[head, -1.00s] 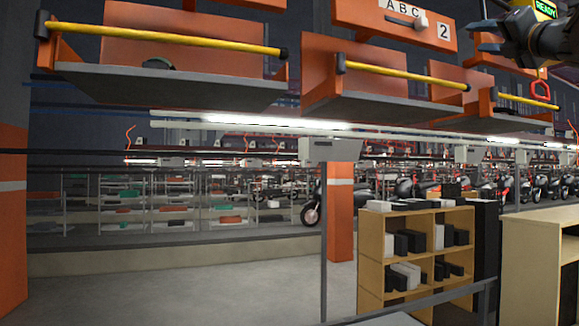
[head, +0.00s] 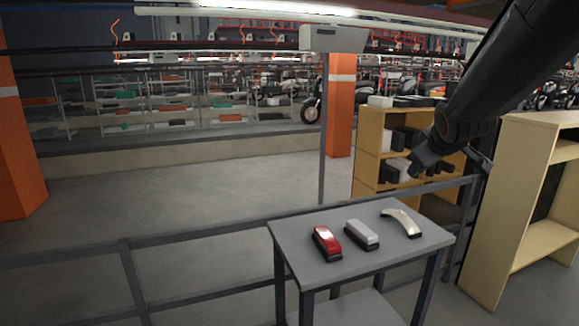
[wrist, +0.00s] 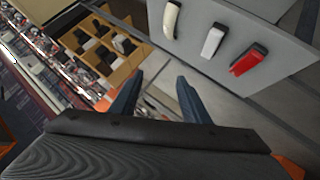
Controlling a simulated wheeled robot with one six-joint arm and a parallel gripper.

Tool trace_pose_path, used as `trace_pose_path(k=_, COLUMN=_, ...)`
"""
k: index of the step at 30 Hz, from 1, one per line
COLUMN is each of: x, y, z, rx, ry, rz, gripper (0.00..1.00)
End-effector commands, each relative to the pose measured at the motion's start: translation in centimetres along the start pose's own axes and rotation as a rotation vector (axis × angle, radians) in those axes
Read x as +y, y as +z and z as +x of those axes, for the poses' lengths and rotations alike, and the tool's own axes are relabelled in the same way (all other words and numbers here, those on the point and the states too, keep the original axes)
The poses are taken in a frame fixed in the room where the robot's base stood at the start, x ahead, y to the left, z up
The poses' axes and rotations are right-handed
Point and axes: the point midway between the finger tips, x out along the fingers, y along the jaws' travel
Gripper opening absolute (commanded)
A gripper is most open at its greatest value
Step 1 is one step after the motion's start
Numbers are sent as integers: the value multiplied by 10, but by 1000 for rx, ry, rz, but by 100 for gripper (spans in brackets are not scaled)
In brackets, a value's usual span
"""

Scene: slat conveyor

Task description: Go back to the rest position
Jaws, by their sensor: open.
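My gripper (head: 422,165) is in the upper right of the head view, in front of the wooden shelf and above the far right of the small grey table (head: 310,272). In the wrist view its two fingers (wrist: 160,88) stand apart with nothing between them. A red piece (head: 326,243), a light grey piece (head: 362,235) and a curved cream piece (head: 401,222) lie in a row on the table, each with a dark base. The gripper touches none of them.
A wooden shelf (head: 369,150) with black and white boxes stands behind the table. A pale cabinet (head: 489,215) is at the right. A dark railing (head: 190,236) runs behind the table. An orange pillar (head: 341,110) stands farther back. Open floor lies at the left.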

Motion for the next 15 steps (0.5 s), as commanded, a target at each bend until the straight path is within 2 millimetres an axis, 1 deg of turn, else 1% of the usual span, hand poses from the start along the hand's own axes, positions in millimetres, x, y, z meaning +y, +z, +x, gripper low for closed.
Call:
trace_pose_path(k=1, x=-33, y=19, z=1, rx=-53, ry=-53, rz=44, gripper=42)
trace_pose_path(k=2, x=-50, y=30, z=1, rx=-85, ry=-81, rz=73, gripper=42)
trace_pose_path(k=3, x=-73, y=46, z=-1, rx=-130, ry=-117, rz=111, gripper=42)
trace_pose_path(k=5, x=-107, y=70, z=-6, rx=-202, ry=-169, rz=165, gripper=42)
trace_pose_path(k=6, x=-130, y=86, z=-11, rx=-251, ry=-201, rz=200, gripper=42)
trace_pose_path(k=8, x=-162, y=109, z=-20, rx=-327, ry=-246, rz=250, gripper=42)
trace_pose_path(k=9, x=-182, y=125, z=-28, rx=-379, ry=-274, rz=281, gripper=42)
trace_pose_path(k=12, x=-227, y=161, z=-50, rx=-502, ry=-330, rz=349, gripper=42)
trace_pose_path(k=15, x=-260, y=189, z=-71, rx=-604, ry=-367, rz=400, gripper=42)
